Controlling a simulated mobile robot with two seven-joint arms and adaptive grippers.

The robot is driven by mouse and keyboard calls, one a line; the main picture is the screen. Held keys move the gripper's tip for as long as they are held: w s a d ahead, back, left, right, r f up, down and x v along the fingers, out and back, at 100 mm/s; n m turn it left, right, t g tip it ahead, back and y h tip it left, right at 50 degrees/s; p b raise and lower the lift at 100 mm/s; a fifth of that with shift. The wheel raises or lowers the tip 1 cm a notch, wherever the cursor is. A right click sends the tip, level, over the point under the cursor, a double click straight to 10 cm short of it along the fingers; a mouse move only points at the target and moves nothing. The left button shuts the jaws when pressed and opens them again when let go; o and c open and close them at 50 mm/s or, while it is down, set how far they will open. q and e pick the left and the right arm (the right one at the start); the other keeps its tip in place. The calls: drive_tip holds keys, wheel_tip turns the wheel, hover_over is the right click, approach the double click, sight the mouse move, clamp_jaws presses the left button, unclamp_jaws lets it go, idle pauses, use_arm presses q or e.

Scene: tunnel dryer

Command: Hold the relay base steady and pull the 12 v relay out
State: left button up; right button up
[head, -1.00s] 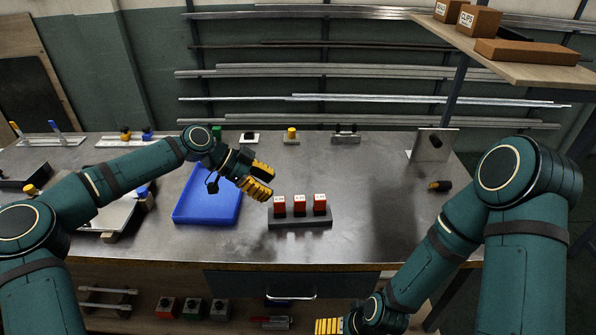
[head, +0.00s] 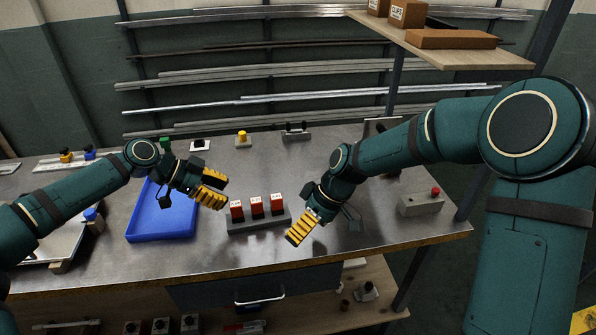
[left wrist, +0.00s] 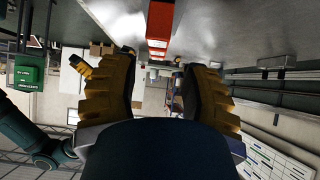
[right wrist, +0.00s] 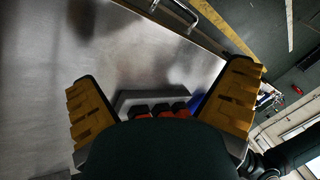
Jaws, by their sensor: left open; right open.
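The grey relay base (head: 262,224) lies on the metal bench and carries three red relays (head: 257,207) in a row. Their white labels are too small to read, so I cannot tell which is the 12 V relay. My left gripper (head: 216,189) is open and empty, above the bench just left of the row. In the left wrist view a red relay (left wrist: 160,25) shows beyond its fingers. My right gripper (head: 304,229) is open and empty, just right of the base. The right wrist view shows the base (right wrist: 128,99) and relay tops (right wrist: 160,108), partly hidden by the gripper body.
A blue tray (head: 160,230) lies left of the base, under my left arm. A grey box with a red button (head: 420,204) stands at the right. A yellow-topped part (head: 243,139) and other small fixtures line the back. The bench in front of the base is clear.

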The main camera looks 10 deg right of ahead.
sight(279, 212)
drive_tip(key=w+r+n+h, duration=0.1)
drive_tip(key=w+r+n, duration=0.7)
drive_tip(key=w+n, duration=0.3)
drive_tip(key=x, duration=0.4)
drive_tip(key=w+x, duration=0.1)
drive_tip(key=x, duration=0.9)
drive_tip(key=shift+w+d, duration=0.15)
drive_tip(key=shift+w, duration=0.1)
drive_tip(key=shift+c, duration=0.3)
drive_tip(key=c, duration=1.3)
drive_tip(key=shift+c, duration=0.2)
drive_tip(key=o, duration=1.4)
